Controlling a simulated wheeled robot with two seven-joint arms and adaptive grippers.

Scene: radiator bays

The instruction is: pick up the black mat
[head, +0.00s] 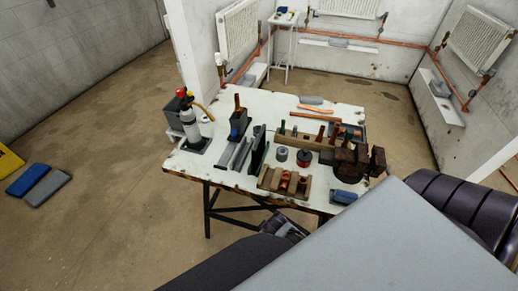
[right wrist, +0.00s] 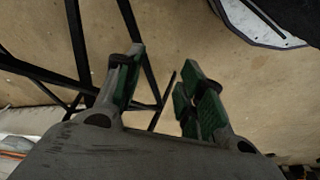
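I cannot pick out a black mat with certainty. A dark flat piece (head: 197,146) lies under the white and red gas bottle (head: 187,122) at the table's left end. A black upright panel (head: 258,148) stands on the table beside grey rails. My left gripper (head: 288,229) is low at the table's near edge, dark and small, so its opening is unclear. My right gripper (right wrist: 158,92) is open in the right wrist view, with an empty gap between its green-padded fingers. In the head view my own body hides it.
The worn white table (head: 228,171) carries several tools, a wooden holder (head: 284,181) and a rusty vice-like object (head: 352,160). Its dark legs show in the right wrist view (right wrist: 78,45). A blue pad (head: 28,179) and a grey pad (head: 48,188) lie on open floor at left.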

